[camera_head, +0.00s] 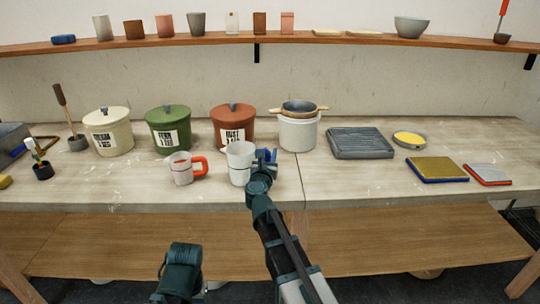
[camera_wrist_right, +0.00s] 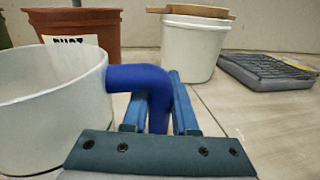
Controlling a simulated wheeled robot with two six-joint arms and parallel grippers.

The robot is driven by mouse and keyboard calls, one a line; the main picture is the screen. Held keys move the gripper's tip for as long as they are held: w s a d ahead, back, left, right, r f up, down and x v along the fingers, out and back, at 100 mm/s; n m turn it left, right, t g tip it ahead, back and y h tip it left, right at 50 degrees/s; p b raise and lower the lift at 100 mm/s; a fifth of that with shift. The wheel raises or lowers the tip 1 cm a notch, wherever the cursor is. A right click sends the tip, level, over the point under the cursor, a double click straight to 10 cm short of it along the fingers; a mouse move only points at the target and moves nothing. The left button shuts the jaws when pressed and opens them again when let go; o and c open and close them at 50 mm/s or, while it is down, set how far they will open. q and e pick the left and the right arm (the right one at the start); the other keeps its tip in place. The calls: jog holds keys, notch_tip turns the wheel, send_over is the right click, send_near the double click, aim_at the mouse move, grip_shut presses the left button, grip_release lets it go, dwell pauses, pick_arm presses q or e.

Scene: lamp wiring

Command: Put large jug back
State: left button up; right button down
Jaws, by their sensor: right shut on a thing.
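The large jug (camera_head: 240,163) is white with a blue handle and stands upright at the front middle of the workbench. I cannot tell if its base touches the top. My right gripper (camera_head: 265,158) is shut on the blue handle, on the jug's right side. In the right wrist view the blue handle (camera_wrist_right: 140,78) passes between the two blue fingers (camera_wrist_right: 158,115), and the white jug wall (camera_wrist_right: 60,115) fills the left. A smaller white jug (camera_head: 181,170) with a red-orange handle stands just left of it. Only a dark part of my left arm shows at the bottom; its fingers do not.
Behind the jug stand a red-brown lidded bucket (camera_head: 233,126), a green one (camera_head: 168,129), a cream one (camera_head: 108,133) and a white bucket (camera_head: 298,133) with a sieve on top. A grey ribbed tray (camera_head: 360,143) lies to the right. Bare bench lies right of the gripper.

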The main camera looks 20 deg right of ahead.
aim_at(249, 164)
jog(key=c, duration=0.7)
grip_release()
jog(key=shift+s+a+r, duration=0.1)
jog(key=shift+s, duration=0.1)
jog(key=v, duration=1.1)
jog(key=shift+s+a, duration=0.15)
jog(key=shift+s, duration=0.1)
